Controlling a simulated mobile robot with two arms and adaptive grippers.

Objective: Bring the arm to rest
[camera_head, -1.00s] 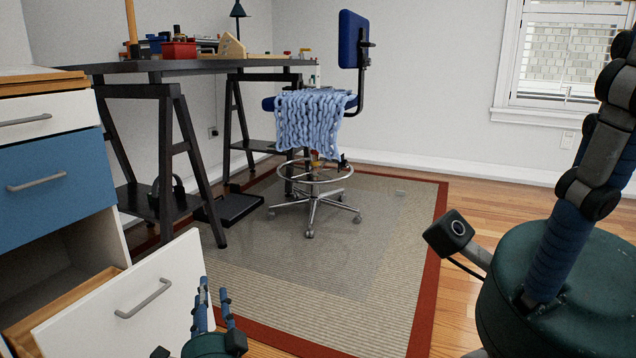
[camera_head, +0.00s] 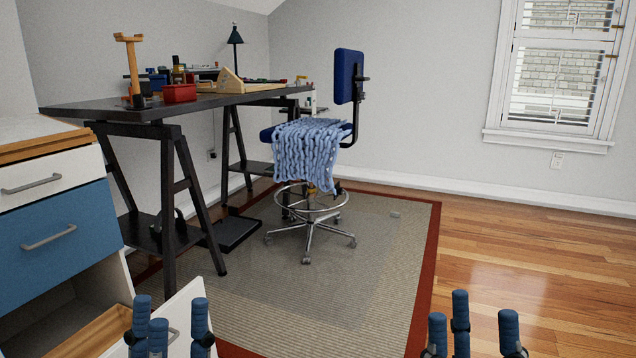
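My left gripper (camera_head: 172,322) is at the bottom left. Its blue, dark-banded fingers point up and stand apart, with nothing visible between them. It shows in front of the open bottom drawer (camera_head: 98,330) of the cabinet and hides part of the drawer front. I cannot tell whether it touches the drawer. My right gripper (camera_head: 478,328) is at the bottom, right of centre. Its fingers also point up, spread apart and empty, in front of the rug's edge and the wood floor. The palms and arms of both are below the picture.
A white and blue cabinet (camera_head: 52,228) stands at the left. Behind it is a black desk (camera_head: 215,100) with tools and a red box (camera_head: 179,94). A blue chair (camera_head: 349,75) with a knitted throw (camera_head: 305,152) stands on the rug (camera_head: 330,285). The wood floor (camera_head: 540,240) at right is clear.

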